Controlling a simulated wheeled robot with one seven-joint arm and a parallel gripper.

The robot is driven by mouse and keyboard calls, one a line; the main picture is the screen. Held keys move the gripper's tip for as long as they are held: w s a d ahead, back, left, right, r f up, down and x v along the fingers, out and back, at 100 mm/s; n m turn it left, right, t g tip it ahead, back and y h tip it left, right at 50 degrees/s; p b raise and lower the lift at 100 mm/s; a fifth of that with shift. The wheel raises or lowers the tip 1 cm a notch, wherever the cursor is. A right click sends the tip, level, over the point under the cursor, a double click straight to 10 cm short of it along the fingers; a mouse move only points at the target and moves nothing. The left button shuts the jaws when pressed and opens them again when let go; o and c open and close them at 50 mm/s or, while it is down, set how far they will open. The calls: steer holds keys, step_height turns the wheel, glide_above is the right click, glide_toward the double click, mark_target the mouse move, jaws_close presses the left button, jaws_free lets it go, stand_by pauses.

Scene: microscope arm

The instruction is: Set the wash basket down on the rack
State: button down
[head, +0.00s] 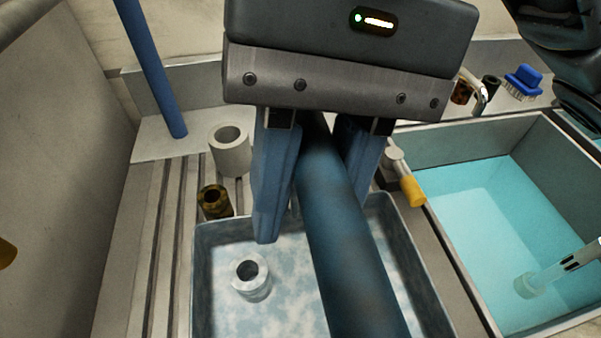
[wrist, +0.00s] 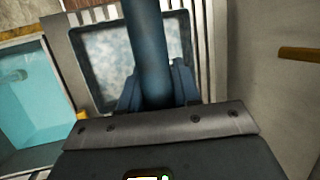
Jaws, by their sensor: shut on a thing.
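The wash basket (head: 207,272) is a blue-grey open box with a mottled white and blue floor. A thick dark blue bar (head: 350,260), apparently its handle, runs across above it. My gripper (head: 308,190) has its two blue fingers on either side of this bar and is shut on it. In the wrist view, the basket (wrist: 83,75) lies beyond the bar (wrist: 149,50) and my gripper (wrist: 155,88). The rack (head: 143,255) is the ribbed grey surface at the left, and the basket covers part of it. I cannot tell whether the basket's underside touches it.
A pale metal ring (head: 251,280) sits inside the basket. A grey cup (head: 230,152) and a rusty brown ring (head: 214,202) stand just beyond its far left side. A water-filled sink (head: 470,200) and a yellow-tipped tap (head: 411,190) are at the right. A wall closes the left.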

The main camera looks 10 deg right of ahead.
steer(key=shift+f, duration=1.05)
steer(key=c, duration=0.8)
jaws_free()
steer(key=b+v, duration=0.2)
steer(key=v, duration=1)
